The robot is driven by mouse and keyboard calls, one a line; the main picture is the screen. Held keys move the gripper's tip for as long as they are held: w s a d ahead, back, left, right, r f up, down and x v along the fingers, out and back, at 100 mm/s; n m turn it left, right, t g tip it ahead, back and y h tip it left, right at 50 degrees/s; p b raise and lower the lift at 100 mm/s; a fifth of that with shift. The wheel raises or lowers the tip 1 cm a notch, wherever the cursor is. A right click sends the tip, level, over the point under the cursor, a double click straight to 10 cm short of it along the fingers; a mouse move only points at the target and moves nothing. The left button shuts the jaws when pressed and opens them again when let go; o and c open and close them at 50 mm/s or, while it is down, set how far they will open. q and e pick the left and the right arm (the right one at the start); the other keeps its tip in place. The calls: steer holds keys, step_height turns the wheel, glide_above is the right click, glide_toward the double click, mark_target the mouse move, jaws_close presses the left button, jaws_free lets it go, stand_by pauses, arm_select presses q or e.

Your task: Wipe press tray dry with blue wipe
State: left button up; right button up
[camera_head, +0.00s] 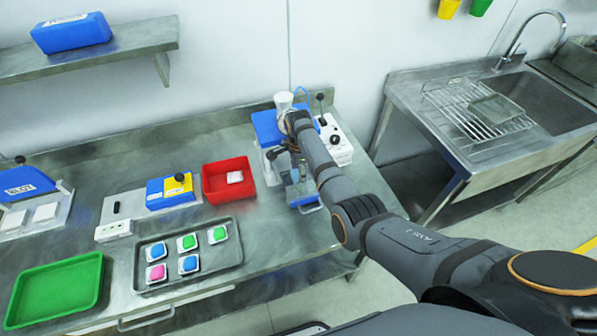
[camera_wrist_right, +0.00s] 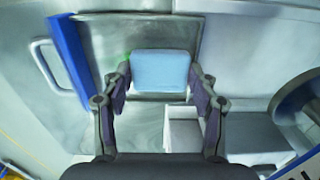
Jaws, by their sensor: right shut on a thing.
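My right gripper (camera_head: 290,160) is at the blue press (camera_head: 268,126) at the back right of the bench. In the right wrist view the gripper (camera_wrist_right: 160,82) is shut on a folded light blue wipe (camera_wrist_right: 160,68), held between its two fingers. Beyond the wipe lies a grey metal surface with a raised edge, which looks like the press tray (camera_wrist_right: 105,40). A faint green tint shows on it just left of the wipe. I cannot tell whether the wipe touches the tray. In the head view my arm partly hides the press. My left gripper is not in view.
Left of the press stand a red bin (camera_head: 215,190) holding a white item, and a blue-and-yellow device (camera_head: 165,195). A metal tray (camera_head: 148,275) with several coloured pads and a green tray (camera_head: 35,300) lie nearer. A sink (camera_head: 545,105) is at the right.

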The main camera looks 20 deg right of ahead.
steer(key=shift+s+d+f, duration=0.1)
steer(key=shift+d+p, duration=0.4)
steer(key=shift+d, duration=0.55)
steer(key=shift+a+r+p, duration=0.15)
steer(key=shift+a+p, duration=0.05)
steer(key=shift+a, duration=0.9)
steer(key=shift+a+r+p, duration=0.1)
steer(key=shift+a+p, duration=0.1)
steer(key=shift+a, duration=0.85)
steer(key=shift+d+f+p, duration=0.1)
steer(key=shift+d+p, duration=0.35)
steer(key=shift+d, duration=1.7)
steer(key=shift+a, duration=0.15)
